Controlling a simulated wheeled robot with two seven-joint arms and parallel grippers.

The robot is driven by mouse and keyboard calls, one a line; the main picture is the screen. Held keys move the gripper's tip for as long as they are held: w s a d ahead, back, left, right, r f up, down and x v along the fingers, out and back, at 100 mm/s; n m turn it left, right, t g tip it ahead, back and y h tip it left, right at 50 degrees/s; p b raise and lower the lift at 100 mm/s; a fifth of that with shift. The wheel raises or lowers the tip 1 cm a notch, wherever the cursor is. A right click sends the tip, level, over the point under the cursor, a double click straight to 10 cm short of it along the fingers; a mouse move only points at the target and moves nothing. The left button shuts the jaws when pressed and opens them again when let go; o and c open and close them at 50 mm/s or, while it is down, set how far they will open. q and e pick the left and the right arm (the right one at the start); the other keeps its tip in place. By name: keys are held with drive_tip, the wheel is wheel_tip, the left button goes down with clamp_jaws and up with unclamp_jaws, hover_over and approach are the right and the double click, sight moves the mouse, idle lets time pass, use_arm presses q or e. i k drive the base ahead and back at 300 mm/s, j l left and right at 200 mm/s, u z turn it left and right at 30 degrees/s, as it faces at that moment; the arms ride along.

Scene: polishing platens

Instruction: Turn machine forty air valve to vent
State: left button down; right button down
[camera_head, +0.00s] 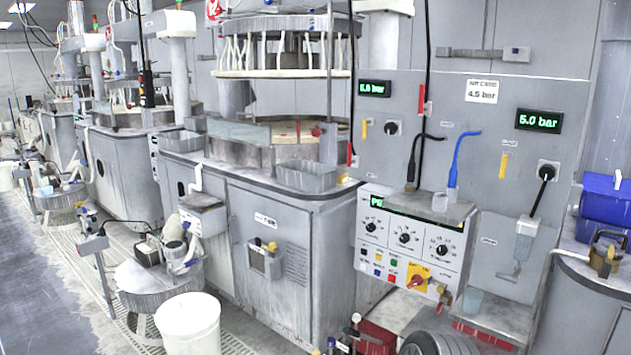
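Neither gripper is in the head view. A grey wall panel (475,120) at the right carries two small yellow levers, a left one (363,129) and a right one (504,165), both roughly upright. A red handle (422,98) sits on the panel by a black hose. A green display (374,88) at the panel's left is hard to read; the right display (538,121) reads 5.0 bar. A white sign (481,91) between them reads 4.5 bar. The small labels are too blurred to read, so I cannot tell which lever is machine forty's air valve.
A control box (412,245) with dials and a red-yellow switch (418,279) juts out below the panel. A grey polishing machine (285,260) stands to its left. A white bucket (188,325) and a dark wheel (437,343) are on the floor. Blue bins (604,200) stand at the right.

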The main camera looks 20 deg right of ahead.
sight(421, 108)
drive_tip(key=i+l+z, duration=0.2)
drive_tip(key=i+z, duration=0.75)
drive_tip(key=i, duration=0.15)
drive_tip(key=i+j+z, duration=0.3)
drive_tip(key=i+z, duration=0.15)
drive_tip(key=i, duration=0.1)
